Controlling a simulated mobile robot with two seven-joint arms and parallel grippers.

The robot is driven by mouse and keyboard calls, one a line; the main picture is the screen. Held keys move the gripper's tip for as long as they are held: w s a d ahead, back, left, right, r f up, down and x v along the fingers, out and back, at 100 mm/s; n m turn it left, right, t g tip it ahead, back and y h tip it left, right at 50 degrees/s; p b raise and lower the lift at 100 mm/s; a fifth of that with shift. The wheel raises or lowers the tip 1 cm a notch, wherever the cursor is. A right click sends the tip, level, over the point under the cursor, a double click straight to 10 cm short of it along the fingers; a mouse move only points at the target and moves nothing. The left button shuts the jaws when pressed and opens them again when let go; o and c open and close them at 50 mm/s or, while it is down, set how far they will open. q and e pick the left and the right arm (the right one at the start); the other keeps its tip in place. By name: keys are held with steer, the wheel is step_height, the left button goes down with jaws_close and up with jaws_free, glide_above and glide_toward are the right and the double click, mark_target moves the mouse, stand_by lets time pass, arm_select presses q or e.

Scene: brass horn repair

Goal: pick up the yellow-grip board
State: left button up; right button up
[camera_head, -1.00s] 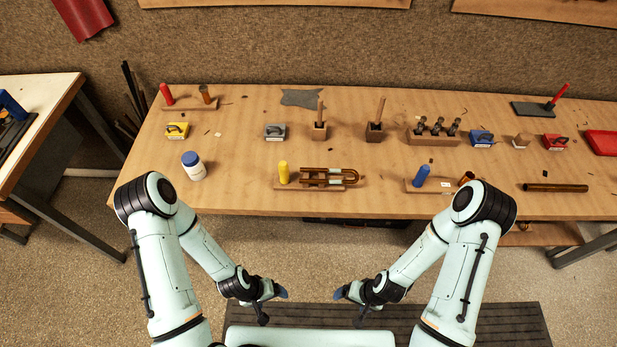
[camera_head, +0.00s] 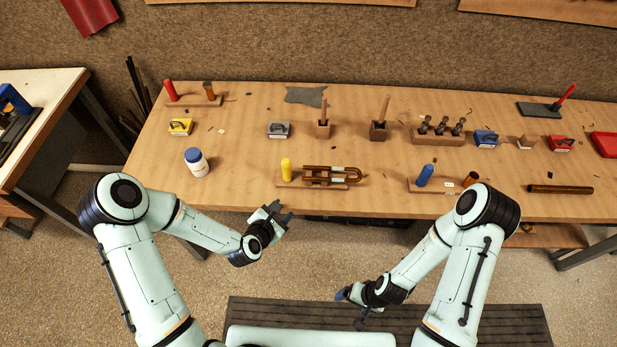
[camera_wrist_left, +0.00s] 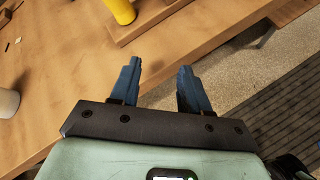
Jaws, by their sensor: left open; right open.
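The yellow-grip board is a small wooden board (camera_head: 321,186) near the front edge of the table, with an upright yellow grip (camera_head: 286,170) at its left end. A brass U-shaped slide (camera_head: 325,174) lies on the board. My left gripper (camera_head: 279,212) is open and empty at the table's front edge, in front of and apart from the board. In the left wrist view the open fingers (camera_wrist_left: 158,85) show, with the lower part of the yellow grip (camera_wrist_left: 121,10) and a board corner beyond them. My right gripper (camera_head: 345,300) hangs low over the dark mat, away from the table.
A white jar with a blue lid (camera_head: 196,163) stands left of the board. A blue-grip board (camera_head: 425,176) stands to the right, with a brass tube (camera_head: 560,189) beyond it. Wooden blocks (camera_head: 379,131) stand behind. Bare tabletop lies between the jar and the yellow grip.

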mark_target(288, 167)
arm_select(q)
steer(key=w+r+n, duration=0.1)
steer(key=r+n, duration=0.1)
steer(key=w+r+n+t, duration=0.1)
steer(key=n, duration=0.1)
steer(key=w+a+r+n+t, duration=0.1)
steer(key=r+n, duration=0.1)
steer(key=shift+w+a+r+n+y, duration=0.1)
steer(key=shift+w+r+n+y, duration=0.2)
steer(key=shift+w+y, duration=0.1)
steer(key=x, duration=0.4)
steer(key=r+x, duration=0.1)
steer(key=x, duration=0.7)
steer(key=shift+w+r, duration=0.15)
steer(key=shift+w, duration=0.1)
steer(key=shift+t, duration=0.3)
jaws_close()
